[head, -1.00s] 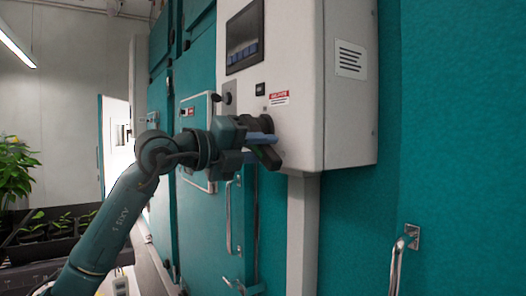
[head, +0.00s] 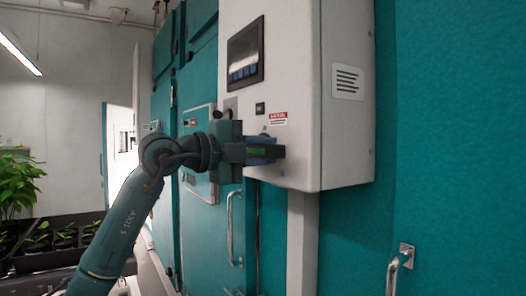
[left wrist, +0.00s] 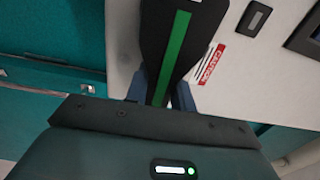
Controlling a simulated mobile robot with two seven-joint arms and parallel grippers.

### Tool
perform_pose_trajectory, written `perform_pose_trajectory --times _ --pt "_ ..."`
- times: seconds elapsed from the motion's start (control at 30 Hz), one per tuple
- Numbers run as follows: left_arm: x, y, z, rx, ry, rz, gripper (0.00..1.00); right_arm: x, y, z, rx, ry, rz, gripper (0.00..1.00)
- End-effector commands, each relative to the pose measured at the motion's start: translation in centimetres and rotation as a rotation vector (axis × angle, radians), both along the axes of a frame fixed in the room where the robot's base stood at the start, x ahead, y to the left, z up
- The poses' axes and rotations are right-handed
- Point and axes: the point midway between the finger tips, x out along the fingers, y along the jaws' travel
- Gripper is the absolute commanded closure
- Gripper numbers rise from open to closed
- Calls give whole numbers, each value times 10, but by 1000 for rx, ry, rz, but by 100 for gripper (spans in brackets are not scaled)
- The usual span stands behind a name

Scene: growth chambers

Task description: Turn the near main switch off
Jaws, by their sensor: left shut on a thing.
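The near main switch has a black handle with a green stripe. It sits low on the front of the pale grey control box (head: 345,140) in the head view (head: 266,153), and fills the top middle of the left wrist view (left wrist: 173,50). My left gripper (head: 262,148) is shut on this handle, its blue fingers on either side of it in the left wrist view (left wrist: 162,92). The stripe lies about level in the head view. The switch's base is mostly hidden behind the gripper. My right gripper is not in view.
A red-and-white caution label (head: 277,118) and a small black plate (head: 260,108) are just above the switch. A screen (head: 245,53) is higher up. Teal chamber doors with metal handles (head: 231,228) stand beyond. Potted plants (head: 17,185) are at the left.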

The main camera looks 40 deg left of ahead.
Motion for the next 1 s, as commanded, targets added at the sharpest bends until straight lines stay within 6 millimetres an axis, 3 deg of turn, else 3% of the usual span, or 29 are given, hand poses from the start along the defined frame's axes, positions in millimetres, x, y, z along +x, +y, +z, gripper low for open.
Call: perform_pose_trajectory --times 0.37,0.4,0.63,1.0 --pt "0 1 2 -15 1 0 100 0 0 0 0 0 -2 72" --pt "0 1 2 -16 1 0 73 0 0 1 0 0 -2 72" --pt "0 1 1 -11 1 0 54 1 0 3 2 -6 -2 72" --pt "-8 5 -1 -9 0 3 54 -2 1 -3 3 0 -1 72"
